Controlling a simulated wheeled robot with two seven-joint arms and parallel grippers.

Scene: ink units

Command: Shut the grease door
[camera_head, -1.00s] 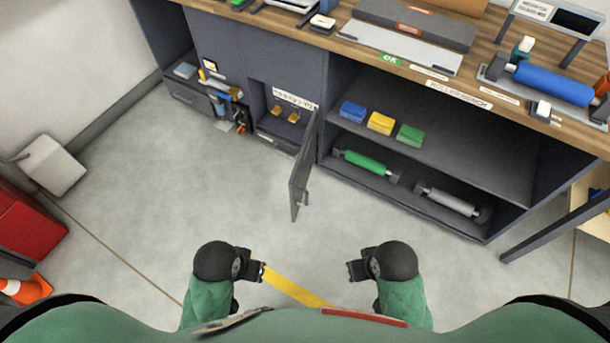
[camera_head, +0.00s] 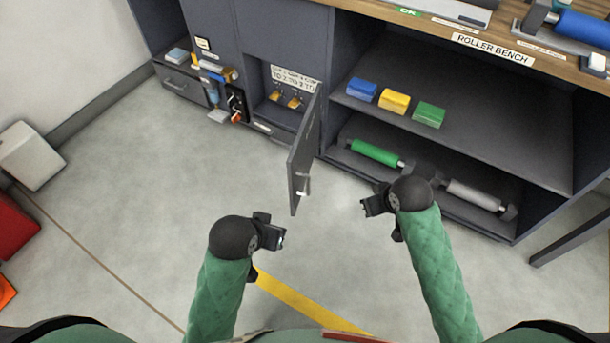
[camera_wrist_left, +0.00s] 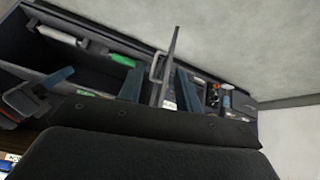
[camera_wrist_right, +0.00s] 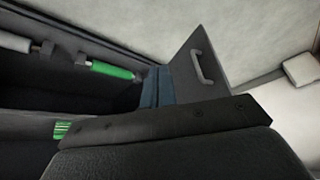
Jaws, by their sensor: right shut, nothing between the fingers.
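The grease door (camera_head: 303,150) is a grey panel that stands open, swung out from the cabinet front at the right side of a small compartment (camera_head: 258,95). Its bar handle (camera_head: 302,187) is near the free edge; it also shows in the right wrist view (camera_wrist_right: 202,68) and the left wrist view (camera_wrist_left: 155,68). My right gripper (camera_head: 366,206) is shut and empty, to the right of the door and apart from it. My left gripper (camera_head: 283,238) is open and empty, below and left of the door's free edge, not touching it.
Brass fittings (camera_head: 288,100) sit inside the compartment. To the right are open shelves with blue, yellow and green blocks (camera_head: 395,101) and rollers (camera_head: 375,153). Valves and a blue cylinder (camera_head: 213,92) stick out at the left. The floor before the door is clear.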

